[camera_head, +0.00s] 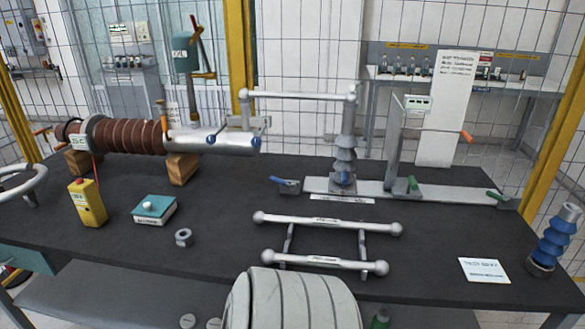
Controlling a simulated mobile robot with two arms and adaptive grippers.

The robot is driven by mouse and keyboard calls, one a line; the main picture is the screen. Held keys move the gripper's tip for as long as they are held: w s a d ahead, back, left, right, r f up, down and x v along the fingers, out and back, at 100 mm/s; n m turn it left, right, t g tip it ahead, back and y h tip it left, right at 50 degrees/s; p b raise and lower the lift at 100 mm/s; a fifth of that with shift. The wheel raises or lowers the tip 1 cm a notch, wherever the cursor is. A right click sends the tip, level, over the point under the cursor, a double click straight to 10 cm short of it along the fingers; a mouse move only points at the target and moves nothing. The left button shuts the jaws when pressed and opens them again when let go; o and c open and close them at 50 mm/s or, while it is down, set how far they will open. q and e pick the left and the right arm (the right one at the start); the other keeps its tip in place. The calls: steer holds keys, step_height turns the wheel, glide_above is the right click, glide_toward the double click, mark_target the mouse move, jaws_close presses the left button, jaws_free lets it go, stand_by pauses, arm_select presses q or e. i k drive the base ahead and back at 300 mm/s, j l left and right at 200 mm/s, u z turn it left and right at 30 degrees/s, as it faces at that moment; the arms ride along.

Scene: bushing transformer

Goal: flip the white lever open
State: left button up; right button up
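No lever is clearly marked as the white one. A pale horizontal bar (298,96) spans from the fitting above the silver cylinder to the top of a grey ribbed insulator (345,160). A pale upright arm (393,140) stands on the right of the insulator, above a flat metal base strip (440,192). An orange-tipped rod (445,132) extends to the right near it. I cannot tell which of these is the lever. Neither of my grippers is in view.
A brown ribbed bushing (130,135) rests on wooden blocks at the left. A yellow control box (88,202), a teal-topped box (154,209), a nut (183,237) and two silver bars (327,222) lie on the dark table (420,250). A blue insulator (556,238) stands at right.

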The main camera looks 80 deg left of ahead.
mark_target(357, 84)
steer(key=u, duration=2.5)
